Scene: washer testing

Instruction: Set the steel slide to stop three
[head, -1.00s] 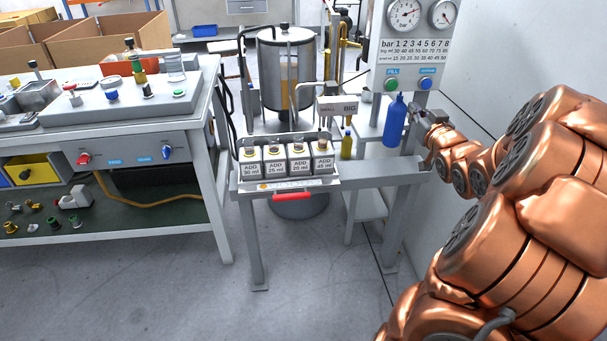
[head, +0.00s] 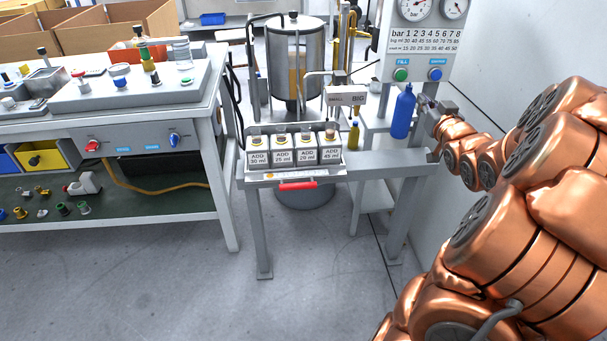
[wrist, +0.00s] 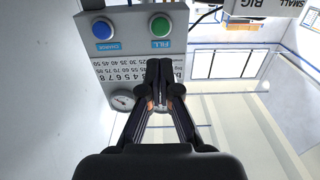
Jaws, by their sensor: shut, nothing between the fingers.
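A grey steel tray (head: 256,181) with a red front handle (head: 298,185) sits on a metal stand and holds several bottles (head: 283,152) labelled ADD. I cannot tell whether this tray is the steel slide, and no numbered stops are readable. My gripper (head: 425,101) is right of a blue bottle (head: 403,112), well away from the tray. In the wrist view my gripper (wrist: 160,63) is shut and empty, its fingers in front of the gauge panel (wrist: 112,72).
The panel carries a green FILL button (head: 401,74) and a blue button (head: 435,74). A box marked SMALL and BIG (head: 347,96) stands behind the tray. A steel tank (head: 297,60) is behind. A workbench (head: 190,102) fills the left. Front floor is clear.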

